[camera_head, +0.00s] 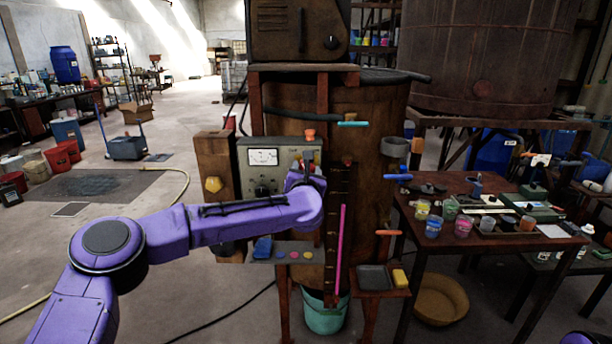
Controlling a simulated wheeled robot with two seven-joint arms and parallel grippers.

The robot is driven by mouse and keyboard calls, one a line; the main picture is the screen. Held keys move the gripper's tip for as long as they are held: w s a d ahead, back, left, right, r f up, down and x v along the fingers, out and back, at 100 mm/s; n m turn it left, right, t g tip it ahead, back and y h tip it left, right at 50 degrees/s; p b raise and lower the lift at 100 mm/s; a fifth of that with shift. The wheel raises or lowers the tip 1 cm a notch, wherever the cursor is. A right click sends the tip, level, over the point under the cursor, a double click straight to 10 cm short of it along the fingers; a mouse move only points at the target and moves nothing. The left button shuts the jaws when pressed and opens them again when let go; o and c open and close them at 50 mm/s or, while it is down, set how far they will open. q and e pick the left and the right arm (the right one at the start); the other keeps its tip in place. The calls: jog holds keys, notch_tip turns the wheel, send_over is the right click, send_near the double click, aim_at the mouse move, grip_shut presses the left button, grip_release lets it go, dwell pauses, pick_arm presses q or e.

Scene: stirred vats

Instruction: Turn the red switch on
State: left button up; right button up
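A grey control box (250,180) with a white dial gauge (263,157) and a black knob (262,189) is mounted in front of the rusty brown vat (385,170). An orange-red knob-like piece (309,134) shows at the box's upper right; I cannot tell whether it is the red switch. No other clear red switch shows on the box. My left arm reaches in from the left, and my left gripper (307,167) is at the box's right side, just below the orange-red piece. Its wrist hides part of the box, and its fingers are too small to read. My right gripper is out of view.
A vertical rail with a pink strip (342,240) stands right of my wrist. A cluttered table (410,215) is at the right.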

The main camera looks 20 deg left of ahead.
pick_arm(q)
jog(key=shift+m+p, duration=0.6)
jog(key=shift+m, duration=6.8)
jog(key=shift+f, duration=0.1)
jog(key=o, duration=1)
jog(key=shift+o, duration=0.2)
jog(key=shift+s, duration=0.15)
